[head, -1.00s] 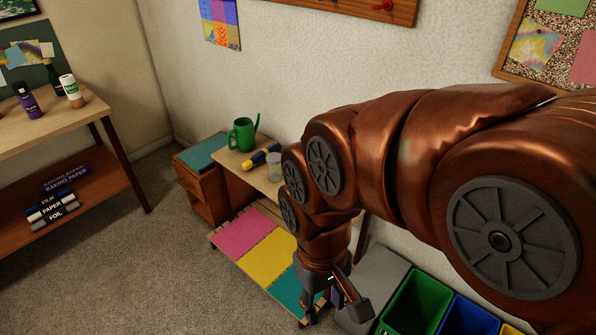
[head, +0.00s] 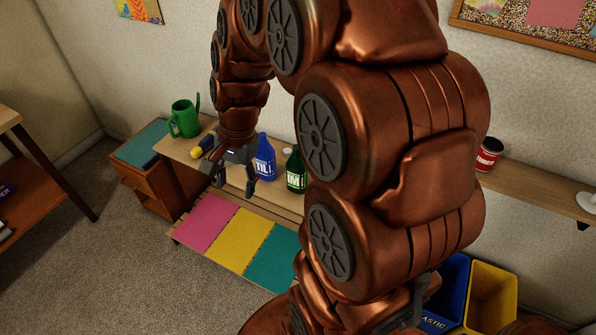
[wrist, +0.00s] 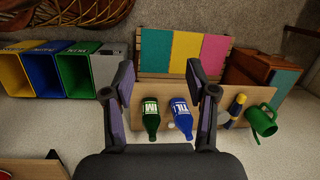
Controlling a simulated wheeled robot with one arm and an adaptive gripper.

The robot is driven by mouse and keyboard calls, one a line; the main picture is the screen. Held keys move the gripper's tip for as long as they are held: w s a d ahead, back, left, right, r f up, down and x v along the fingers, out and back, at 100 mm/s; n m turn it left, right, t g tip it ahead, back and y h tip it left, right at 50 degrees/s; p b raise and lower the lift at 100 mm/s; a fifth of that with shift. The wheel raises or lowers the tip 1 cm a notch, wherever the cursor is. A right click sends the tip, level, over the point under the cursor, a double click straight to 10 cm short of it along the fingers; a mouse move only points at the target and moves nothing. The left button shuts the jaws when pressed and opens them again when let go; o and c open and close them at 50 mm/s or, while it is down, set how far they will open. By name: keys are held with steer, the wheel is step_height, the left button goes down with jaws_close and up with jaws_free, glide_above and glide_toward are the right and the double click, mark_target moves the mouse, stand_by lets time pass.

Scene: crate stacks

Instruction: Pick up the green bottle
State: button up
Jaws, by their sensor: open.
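My gripper (head: 235,181) is open and empty, left of both bottles in the head view. In the wrist view the green bottle (wrist: 151,117) and the blue bottle (wrist: 181,117) both show between the spread fingers of my gripper (wrist: 159,67). Neither finger appears to grip a bottle. My arm covers the bench right of the green bottle in the head view.
A green watering can (head: 186,119) and a yellow-and-blue flashlight-like object (head: 204,145) are at the bench's left end. A low slatted rack with pink, yellow (head: 240,240) and teal panels lies in front. Colored bins (head: 491,291) stand right. A red tomato can (head: 489,154) sits on a shelf.

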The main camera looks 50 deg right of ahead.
steer(key=w+d+f+m, duration=0.2)
steer(key=w+d+m, duration=0.2)
steer(key=w+d, duration=0.15)
steer(key=m+t, duration=0.4)
steer(key=m, duration=1.1)
glide_above(298, 147)
steer(key=s, duration=0.2)
step_height(298, 147, down, 10)
steer(key=shift+h, duration=0.4)
steer(key=shift+s+d+p+x, duration=0.15)
steer(key=shift+p+x, duration=0.25)
steer(key=shift+x, duration=1.4)
steer(key=shift+s+d+p+x, duration=0.1)
steer(key=shift+p+x, duration=0.25)
steer(key=shift+x, duration=1.4)
steer(key=shift+f, duration=0.15)
steer(key=c, duration=0.9)
